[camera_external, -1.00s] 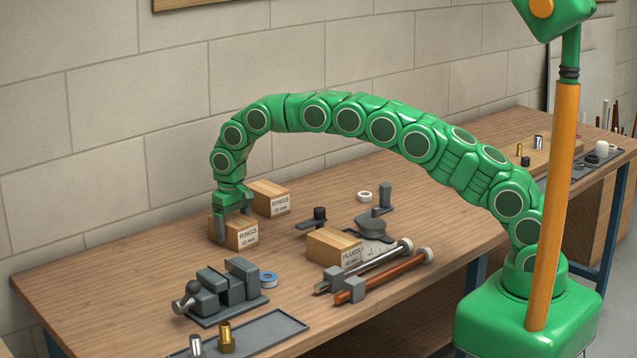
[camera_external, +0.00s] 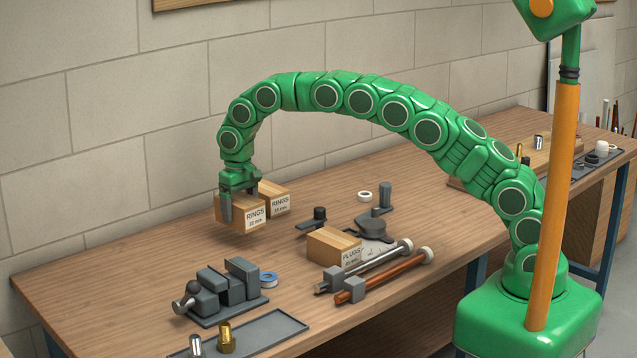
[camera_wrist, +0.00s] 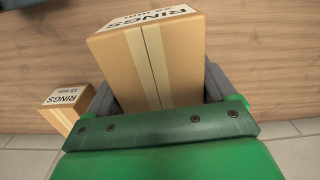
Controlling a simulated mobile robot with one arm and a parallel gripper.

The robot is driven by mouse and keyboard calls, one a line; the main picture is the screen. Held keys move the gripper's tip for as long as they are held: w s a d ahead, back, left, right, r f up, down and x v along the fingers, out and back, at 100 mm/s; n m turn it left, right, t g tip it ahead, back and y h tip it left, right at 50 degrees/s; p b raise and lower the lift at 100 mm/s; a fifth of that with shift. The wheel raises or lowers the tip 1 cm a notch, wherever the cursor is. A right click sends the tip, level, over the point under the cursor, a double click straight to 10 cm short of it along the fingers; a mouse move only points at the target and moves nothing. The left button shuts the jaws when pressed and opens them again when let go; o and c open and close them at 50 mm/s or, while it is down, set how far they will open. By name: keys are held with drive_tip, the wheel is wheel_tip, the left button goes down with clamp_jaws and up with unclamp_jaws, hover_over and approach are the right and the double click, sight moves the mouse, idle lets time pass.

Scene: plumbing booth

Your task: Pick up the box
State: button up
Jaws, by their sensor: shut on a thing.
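A cardboard box labelled RINGS (camera_external: 247,214) is held between the fingers of my gripper (camera_external: 239,194). My gripper is shut on it from above, and the box hangs clear of the table, with its shadow below. In the wrist view the held box (camera_wrist: 150,58) fills the middle, with a grey finger on either side. A second RINGS box (camera_external: 276,201) stands on the table behind and to the right. It also shows in the wrist view (camera_wrist: 64,104) at lower left. A PLUGS box (camera_external: 333,245) stands near the middle of the table.
A grey vise (camera_external: 230,288) and a blue-edged tape roll (camera_external: 268,279) are in front. A grey tray (camera_external: 262,334) lies at the front edge. Two clamps (camera_external: 385,275) lie right of the PLUGS box. The table's left part (camera_external: 110,270) is clear.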

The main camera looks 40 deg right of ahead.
sight(248, 200)
drive_tip(key=s+r, duration=0.1)
drive_tip(key=s+d+r, duration=0.1)
drive_tip(key=r, duration=0.1)
drive_tip(key=shift+s+r, duration=0.15)
drive_tip(key=s+d+r, duration=0.3)
drive_tip(key=s+d, duration=0.1)
drive_tip(key=s, duration=0.4)
drive_tip(key=shift+r, duration=0.4)
drive_tip(key=w+d, duration=0.3)
drive_tip(key=d, duration=0.8)
drive_tip(key=w+d+m, duration=0.1)
drive_tip(key=w+d, duration=0.2)
drive_tip(key=d, duration=0.8)
drive_tip(key=w+d, duration=0.3)
drive_tip(key=d, duration=0.8)
drive_tip(key=shift+w+d+f, duration=0.15)
drive_tip(key=shift+w+f, duration=1.35)
drive_tip(key=shift+w, duration=0.65)
drive_tip(key=shift+w+d+f, duration=0.2)
drive_tip(key=shift+w+f, duration=1.3)
drive_tip(key=shift+w, duration=0.7)
drive_tip(key=shift+w+d+f, duration=0.15)
drive_tip(key=shift+w+f, duration=1.35)
drive_tip(key=shift+w, duration=0.65)
